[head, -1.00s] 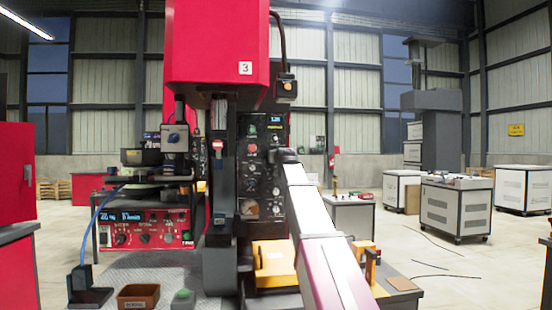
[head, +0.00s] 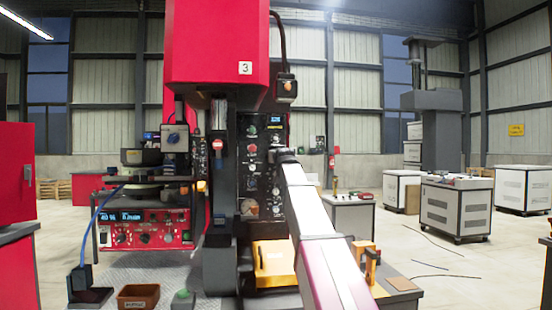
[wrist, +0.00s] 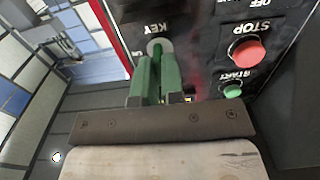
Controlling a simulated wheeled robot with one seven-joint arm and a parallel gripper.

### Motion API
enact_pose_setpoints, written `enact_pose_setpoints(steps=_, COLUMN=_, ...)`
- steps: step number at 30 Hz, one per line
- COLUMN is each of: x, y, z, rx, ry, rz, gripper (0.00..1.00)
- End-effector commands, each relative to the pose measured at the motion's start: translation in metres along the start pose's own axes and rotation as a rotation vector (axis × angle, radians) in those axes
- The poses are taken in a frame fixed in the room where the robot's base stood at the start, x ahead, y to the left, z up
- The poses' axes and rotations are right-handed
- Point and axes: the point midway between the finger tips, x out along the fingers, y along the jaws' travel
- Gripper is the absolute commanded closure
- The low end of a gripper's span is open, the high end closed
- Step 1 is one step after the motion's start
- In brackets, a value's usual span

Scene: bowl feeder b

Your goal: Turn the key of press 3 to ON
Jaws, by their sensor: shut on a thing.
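Press 3 (head: 215,45) stands in the middle of the head view, red on top with a "3" label. Its dark control panel (head: 250,180) is partly hidden by my arm. In the wrist view the panel is upside down, with a round key switch (wrist: 157,44) beside the word KEY. My gripper (wrist: 157,66) has its green fingers closed together at this switch, shut on the key. The key itself is mostly hidden between the fingers, so I cannot tell its angle. In the head view the gripper is hidden behind my wrist.
A red STOP button (wrist: 247,53) and a green START button (wrist: 232,90) sit close to the right of the fingers in the wrist view. A yellow block (head: 273,265) is at the press's foot. A brown bin (head: 138,297) stands at lower left.

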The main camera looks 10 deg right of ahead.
Motion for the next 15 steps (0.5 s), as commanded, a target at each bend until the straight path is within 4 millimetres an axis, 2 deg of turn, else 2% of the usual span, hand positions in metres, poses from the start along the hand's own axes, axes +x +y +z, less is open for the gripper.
enact_pose_setpoints(steps=10, x=-0.0001, y=-0.0001, z=-0.0002, rx=0.329, ry=0.0, rz=0.0, gripper=1.0)
enact_pose_setpoints(steps=15, x=-0.0001, y=-0.0001, z=-0.0002, rx=0.426, ry=0.0, rz=0.0, gripper=1.0)
